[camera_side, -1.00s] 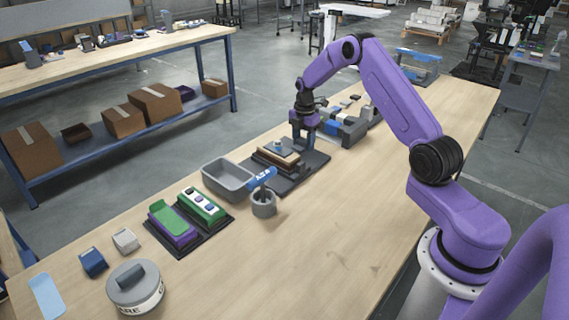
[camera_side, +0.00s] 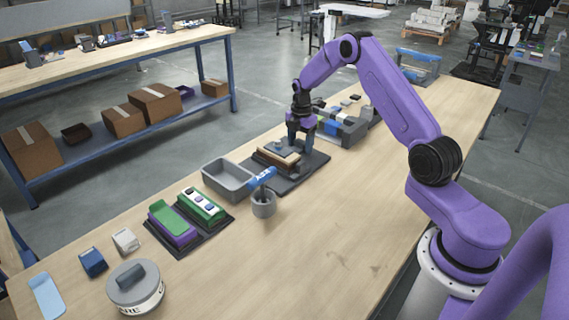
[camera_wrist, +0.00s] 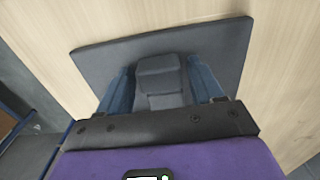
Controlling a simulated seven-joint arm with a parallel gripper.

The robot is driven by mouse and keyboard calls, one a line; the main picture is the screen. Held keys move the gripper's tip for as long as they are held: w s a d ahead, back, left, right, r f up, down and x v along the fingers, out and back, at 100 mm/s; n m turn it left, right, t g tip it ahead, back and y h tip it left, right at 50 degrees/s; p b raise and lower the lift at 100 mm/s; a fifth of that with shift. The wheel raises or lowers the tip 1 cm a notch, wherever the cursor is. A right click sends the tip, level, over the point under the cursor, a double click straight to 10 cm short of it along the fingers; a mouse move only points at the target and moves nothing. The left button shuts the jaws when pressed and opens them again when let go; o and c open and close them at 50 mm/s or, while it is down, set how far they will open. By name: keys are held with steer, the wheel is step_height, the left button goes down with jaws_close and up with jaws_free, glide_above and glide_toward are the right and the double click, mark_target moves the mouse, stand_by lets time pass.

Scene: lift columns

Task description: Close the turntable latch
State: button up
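A dark base plate (camera_side: 287,184) lies on the bench and carries a low wood-coloured block (camera_side: 272,160) with a grey part on top; I take this as the turntable unit. My gripper (camera_side: 300,150) points down at the right side of that block, low over the plate. In the wrist view my gripper (camera_wrist: 160,88) has its two blue-grey fingers apart, one on each side of a grey stepped piece (camera_wrist: 160,70), perhaps the latch. The plate (camera_wrist: 215,40) shows behind it. Whether the fingers touch the piece cannot be told. The wooden block does not show in the wrist view.
Green and purple units (camera_side: 172,225) lie farther left. The front of the bench is clear.

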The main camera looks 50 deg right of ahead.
steer(key=shift+d+r, duration=0.1)
steer(key=shift+r, duration=3.45)
